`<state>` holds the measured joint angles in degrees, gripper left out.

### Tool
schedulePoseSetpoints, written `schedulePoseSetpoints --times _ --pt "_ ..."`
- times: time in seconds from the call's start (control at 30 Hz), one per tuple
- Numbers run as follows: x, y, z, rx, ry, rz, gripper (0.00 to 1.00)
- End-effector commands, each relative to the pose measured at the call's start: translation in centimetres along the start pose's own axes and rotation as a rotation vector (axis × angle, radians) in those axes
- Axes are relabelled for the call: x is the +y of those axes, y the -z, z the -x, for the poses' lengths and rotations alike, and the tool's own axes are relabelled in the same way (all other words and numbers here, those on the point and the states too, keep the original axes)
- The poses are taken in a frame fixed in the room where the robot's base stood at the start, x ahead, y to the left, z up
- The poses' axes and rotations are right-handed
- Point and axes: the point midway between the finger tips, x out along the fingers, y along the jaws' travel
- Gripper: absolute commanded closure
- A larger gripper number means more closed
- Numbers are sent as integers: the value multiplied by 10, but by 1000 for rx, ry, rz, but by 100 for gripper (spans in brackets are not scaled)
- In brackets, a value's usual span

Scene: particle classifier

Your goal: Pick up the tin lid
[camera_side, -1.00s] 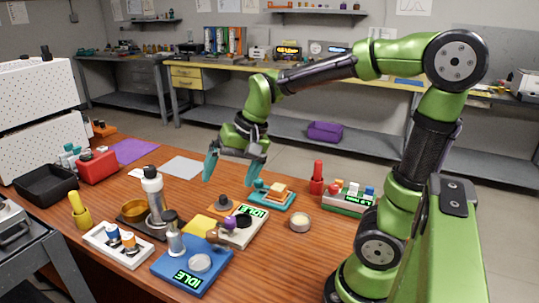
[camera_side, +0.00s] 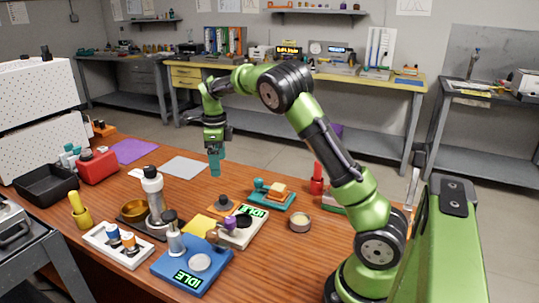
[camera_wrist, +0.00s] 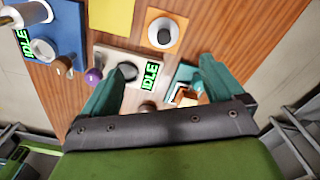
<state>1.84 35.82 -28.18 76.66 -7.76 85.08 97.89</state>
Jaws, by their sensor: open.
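My gripper (camera_side: 215,168) hangs fingers down above the table, open and empty. Its teal fingers overlap in the side view and stand wide apart in the wrist view (camera_wrist: 154,76). A grey disc with a dark knob (camera_side: 221,201), likely the tin lid, sits on an orange pad below the gripper. It also shows in the wrist view (camera_wrist: 162,32), ahead of the fingers. A round tin with a pale top (camera_side: 300,223) stands apart to the right. I cannot tell from its top whether it is covered.
A white device with a display (camera_side: 246,225), a blue scale (camera_side: 194,267) and a yellow sheet (camera_side: 200,226) lie close to the pad. A teal tray (camera_side: 272,198) is right of it. A tall metal-and-white device (camera_side: 154,188) stands to the left. A grey sheet (camera_side: 185,167) lies flat behind.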

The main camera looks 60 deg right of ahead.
Motion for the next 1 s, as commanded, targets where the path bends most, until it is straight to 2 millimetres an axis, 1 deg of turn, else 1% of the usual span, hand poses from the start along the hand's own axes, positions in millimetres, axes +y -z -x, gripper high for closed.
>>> schedulePoseSetpoints --times 0.03,0.1,0.3,0.4,0.63,0.8,0.9,1.0 --pt "1 1 -13 5 -4 1 5" --pt "1 1 -28 4 -4 2 5" --pt "0 1 -70 3 -3 3 5" --pt "0 0 -83 1 -2 3 5" --pt "-2 1 -99 1 -1 4 5" --pt "-7 2 -125 2 -2 3 5" --pt "-7 1 -138 1 -2 4 5" --pt "-7 1 -143 -1 0 4 5"
